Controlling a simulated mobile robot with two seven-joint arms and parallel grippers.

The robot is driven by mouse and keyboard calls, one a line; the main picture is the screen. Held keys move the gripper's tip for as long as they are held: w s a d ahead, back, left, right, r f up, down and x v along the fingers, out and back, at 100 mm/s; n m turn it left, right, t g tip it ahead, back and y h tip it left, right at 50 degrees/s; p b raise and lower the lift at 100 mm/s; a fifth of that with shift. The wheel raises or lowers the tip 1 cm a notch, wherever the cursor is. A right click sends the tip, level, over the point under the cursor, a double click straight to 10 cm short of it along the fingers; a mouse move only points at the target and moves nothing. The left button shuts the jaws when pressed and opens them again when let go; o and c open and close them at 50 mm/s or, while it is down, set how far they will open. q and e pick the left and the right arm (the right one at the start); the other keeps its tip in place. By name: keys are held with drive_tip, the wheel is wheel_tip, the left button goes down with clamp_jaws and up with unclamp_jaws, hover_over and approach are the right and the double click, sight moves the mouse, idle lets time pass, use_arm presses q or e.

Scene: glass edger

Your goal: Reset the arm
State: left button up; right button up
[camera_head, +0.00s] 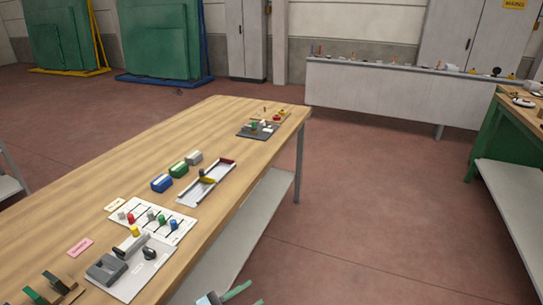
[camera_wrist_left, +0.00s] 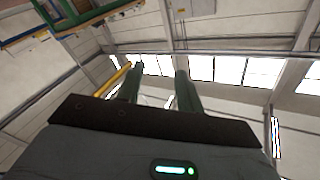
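My left gripper (camera_head: 247,293) shows at the bottom edge of the head view, beside the right side of the wooden table and over the floor. Only its green fingers and a bit of pale housing are in the picture. In the left wrist view my left gripper (camera_wrist_left: 161,78) has its two green fingers apart, with nothing between them. That camera looks up at the wall, windows and ceiling. My right gripper is in neither view.
The wooden table (camera_head: 228,120) holds a grey device on a white board (camera_head: 148,272), a white board with coloured knobs (camera_head: 175,232), several small boxes, a divided tray (camera_head: 187,196) and a dark plate (camera_head: 249,133) at its far end. Open floor (camera_head: 390,210) lies to the right.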

use_arm(q)
drive_tip(key=s+a+f+n+g+y, duration=0.1)
drive_tip(key=s+a+f+n+y, duration=0.5)
drive_tip(key=s, duration=0.4)
drive_tip(key=s+a+f+n+y, duration=0.7)
drive_tip(key=s+a+f+n, duration=0.1)
drive_tip(key=s, duration=0.3)
drive_tip(key=shift+s+a+f+g, duration=0.3)
drive_tip(key=shift+a+f+g, duration=0.15)
drive_tip(key=shift+f, duration=0.35)
